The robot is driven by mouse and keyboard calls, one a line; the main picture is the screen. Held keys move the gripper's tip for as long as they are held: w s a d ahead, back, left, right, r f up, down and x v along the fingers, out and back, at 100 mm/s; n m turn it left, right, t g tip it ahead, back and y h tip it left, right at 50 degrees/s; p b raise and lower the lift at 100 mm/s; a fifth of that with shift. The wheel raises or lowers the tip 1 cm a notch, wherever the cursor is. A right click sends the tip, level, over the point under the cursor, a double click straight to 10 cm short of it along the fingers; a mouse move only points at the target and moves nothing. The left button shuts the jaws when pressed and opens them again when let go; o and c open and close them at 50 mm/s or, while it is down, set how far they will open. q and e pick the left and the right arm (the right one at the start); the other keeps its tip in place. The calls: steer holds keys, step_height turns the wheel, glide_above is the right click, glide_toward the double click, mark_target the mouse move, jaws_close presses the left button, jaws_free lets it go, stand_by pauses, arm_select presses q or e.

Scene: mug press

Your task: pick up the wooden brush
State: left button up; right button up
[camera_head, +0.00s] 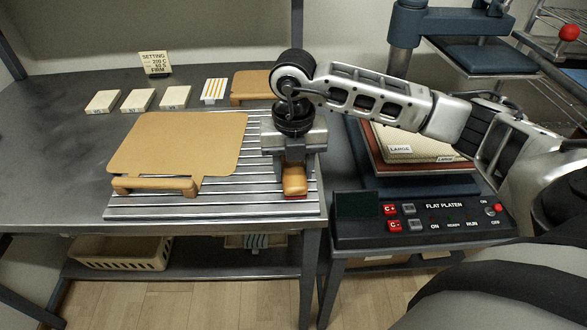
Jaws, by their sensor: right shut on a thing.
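The wooden brush (295,182) is a small tan block with a rounded top and a red strip at its lower edge. It is at the right end of the grey slatted rack (225,210) on the metal table. My right gripper (293,163) points down over it and is shut on it. The gripper hides the far part of the brush. I cannot tell whether the brush touches the slats. My left gripper is not in view.
A tan board with a wooden handle (180,142) lies on the rack to the left. Several small pale blocks (138,100) and a setting sign (155,63) stand behind. The flat platen press panel (425,216) is at right. The left tabletop (45,165) is clear.

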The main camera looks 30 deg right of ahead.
steer(key=shift+r, duration=0.45)
steer(key=s+a+r, duration=0.9)
steer(key=s+r, duration=0.1)
steer(key=r, duration=0.1)
steer(key=shift+s+a+r+p, duration=0.15)
steer(key=shift+s+r+p, duration=0.05)
steer(key=shift+r+p, duration=0.2)
steer(key=shift+o, duration=0.5)
